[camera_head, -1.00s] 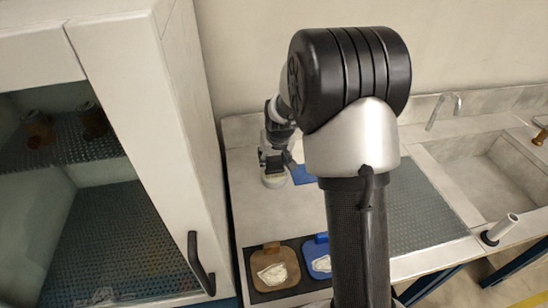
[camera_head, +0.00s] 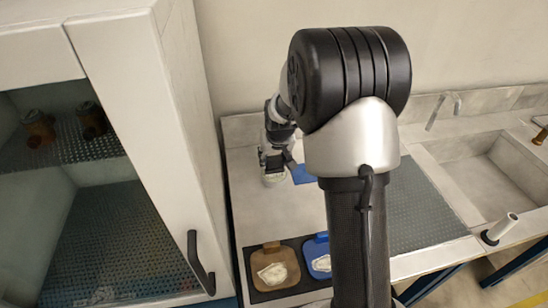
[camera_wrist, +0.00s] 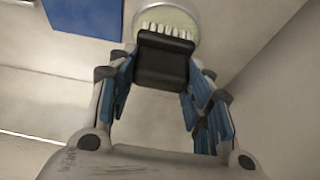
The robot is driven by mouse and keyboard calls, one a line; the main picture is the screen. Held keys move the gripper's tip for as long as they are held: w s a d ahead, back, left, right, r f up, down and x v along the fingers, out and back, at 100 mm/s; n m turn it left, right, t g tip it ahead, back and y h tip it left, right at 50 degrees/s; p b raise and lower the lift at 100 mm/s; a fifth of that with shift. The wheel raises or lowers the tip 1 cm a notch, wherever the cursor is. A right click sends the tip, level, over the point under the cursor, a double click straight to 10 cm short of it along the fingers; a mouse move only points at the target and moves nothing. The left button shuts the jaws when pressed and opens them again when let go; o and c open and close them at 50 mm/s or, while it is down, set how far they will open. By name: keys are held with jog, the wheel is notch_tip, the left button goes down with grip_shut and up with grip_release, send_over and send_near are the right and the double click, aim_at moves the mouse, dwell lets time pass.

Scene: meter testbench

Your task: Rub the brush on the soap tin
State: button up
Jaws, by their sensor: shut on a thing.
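The brush, with a black body (camera_wrist: 162,62) and a row of white bristles (camera_wrist: 165,31), is held between the fingers of my gripper (camera_wrist: 160,75). The round soap tin (camera_wrist: 182,15) with a pale rim and greenish-yellow inside lies directly beyond the brush in the wrist view. The bristles overlap the tin's inside; whether they touch the soap I cannot tell. In the head view my gripper (camera_head: 276,157) is over the tin (camera_head: 272,181) on the worktop, near the cabinet. The brush is hard to make out there.
A blue flat item (camera_head: 302,175) lies right of the tin, also in the wrist view (camera_wrist: 85,15). A brown tray (camera_head: 274,252) and a blue tray (camera_head: 318,250), each with white cloth, sit at the front. The white cabinet (camera_head: 150,130) stands close at left; a sink (camera_head: 490,175) is right.

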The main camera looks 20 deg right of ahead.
aim_at(274, 157)
jog(key=shift+r+p, duration=2.5)
jog(key=shift+r, duration=1)
